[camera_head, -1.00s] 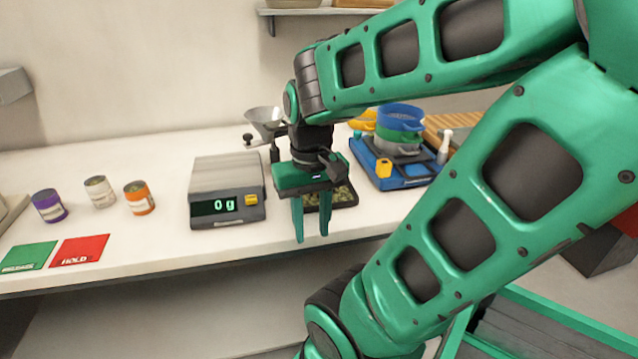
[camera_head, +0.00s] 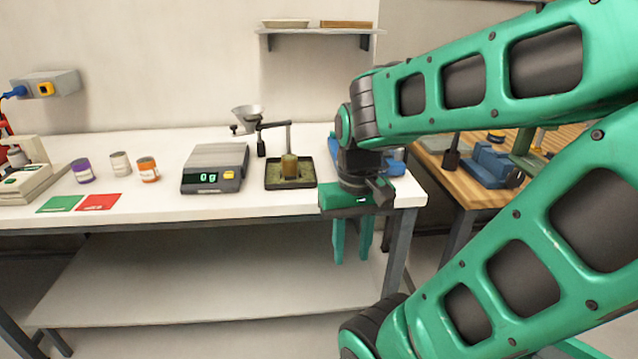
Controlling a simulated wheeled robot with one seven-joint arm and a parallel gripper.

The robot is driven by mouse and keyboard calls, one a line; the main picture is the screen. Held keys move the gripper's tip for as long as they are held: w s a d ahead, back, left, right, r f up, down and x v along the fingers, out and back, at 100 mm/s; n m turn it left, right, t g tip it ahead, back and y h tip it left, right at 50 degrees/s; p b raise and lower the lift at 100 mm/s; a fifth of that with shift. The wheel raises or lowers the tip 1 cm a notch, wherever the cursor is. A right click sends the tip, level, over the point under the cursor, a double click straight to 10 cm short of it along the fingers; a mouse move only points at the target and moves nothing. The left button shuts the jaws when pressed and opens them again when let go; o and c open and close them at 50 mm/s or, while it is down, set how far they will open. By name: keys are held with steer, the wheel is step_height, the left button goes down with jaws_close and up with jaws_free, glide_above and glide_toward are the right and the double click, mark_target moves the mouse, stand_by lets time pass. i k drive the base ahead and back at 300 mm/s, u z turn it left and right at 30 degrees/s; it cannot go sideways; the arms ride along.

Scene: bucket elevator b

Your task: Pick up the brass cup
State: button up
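The brass cup (camera_head: 289,167) is a small olive-gold cylinder. It stands upright in a square dark tray (camera_head: 272,186) on the white bench. My gripper (camera_head: 352,243) hangs with its green fingers pointing down, in front of the bench's front edge. It is to the right of the cup in the picture and lower. The fingers are apart with nothing between them. The cup is not hidden by my arm.
A metal funnel and dark stand arm (camera_head: 274,124) rise behind the tray. A scale (camera_head: 213,168) reading 0 g stands left of it. Three cans, purple (camera_head: 82,172), pale (camera_head: 120,164) and orange (camera_head: 148,171), stand further left. My arm partly hides blue items (camera_head: 394,165).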

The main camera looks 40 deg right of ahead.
mark_target(289, 162)
steer(key=u, duration=0.05)
steer(key=k, duration=1.45)
steer(key=z, duration=1.15)
steer(key=i, duration=2)
